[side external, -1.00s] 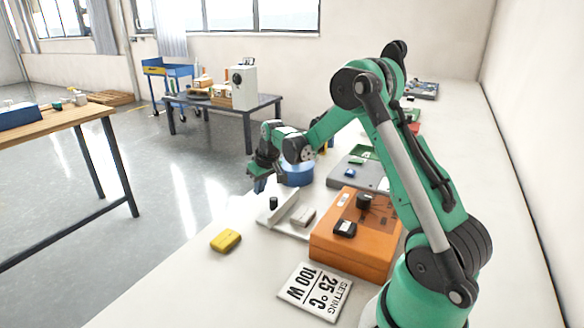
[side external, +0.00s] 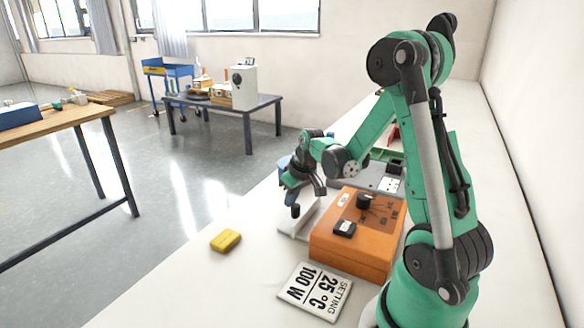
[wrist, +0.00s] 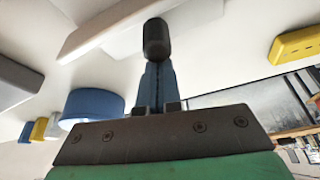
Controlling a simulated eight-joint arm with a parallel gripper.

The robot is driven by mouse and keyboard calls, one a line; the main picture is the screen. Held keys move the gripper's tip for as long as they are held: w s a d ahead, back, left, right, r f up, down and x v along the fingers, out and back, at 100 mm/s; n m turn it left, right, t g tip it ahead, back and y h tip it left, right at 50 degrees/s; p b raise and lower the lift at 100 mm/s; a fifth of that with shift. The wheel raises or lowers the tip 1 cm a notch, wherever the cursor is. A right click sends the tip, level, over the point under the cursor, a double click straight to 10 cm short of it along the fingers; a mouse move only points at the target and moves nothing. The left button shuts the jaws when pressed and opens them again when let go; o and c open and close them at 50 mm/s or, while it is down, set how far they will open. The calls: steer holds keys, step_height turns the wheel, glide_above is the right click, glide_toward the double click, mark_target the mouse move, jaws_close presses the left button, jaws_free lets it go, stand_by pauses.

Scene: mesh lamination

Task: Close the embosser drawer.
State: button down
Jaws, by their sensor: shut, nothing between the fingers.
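The embosser is the orange box (side external: 350,262) with a black dial on top. Its drawer has a white upright front (side external: 306,217) on the box's left side, close to the box. The drawer front also shows in the wrist view (wrist: 110,30). A dark knob (wrist: 155,38) stands out from that front, right at my fingertips. My gripper (side external: 294,205) is shut with nothing between its fingers, on the outer side of the drawer front. Its blue fingers (wrist: 159,78) point at the knob and appear to touch it. The drawer's inside is hidden.
A yellow block (side external: 226,240) lies on the white bench left of the embosser. A settings card (side external: 314,291) lies in front of it. A blue round thing (wrist: 92,105) and a grey unit (side external: 378,178) stand behind. The bench's left front is clear.

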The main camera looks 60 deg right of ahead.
mark_target(310, 208)
steer(key=s, duration=0.5)
steer(key=w, duration=0.2)
steer(key=w+d, duration=0.1)
steer(key=w, duration=0.1)
steer(key=shift+r, duration=0.45)
steer(key=v, duration=0.9)
steer(key=a+r+n+t+y, duration=0.1)
steer(key=a+n+t, duration=0.2)
steer(key=a, duration=1.7)
steer(key=shift+s+r+t, duration=0.15)
steer(key=shift+r+t, duration=0.15)
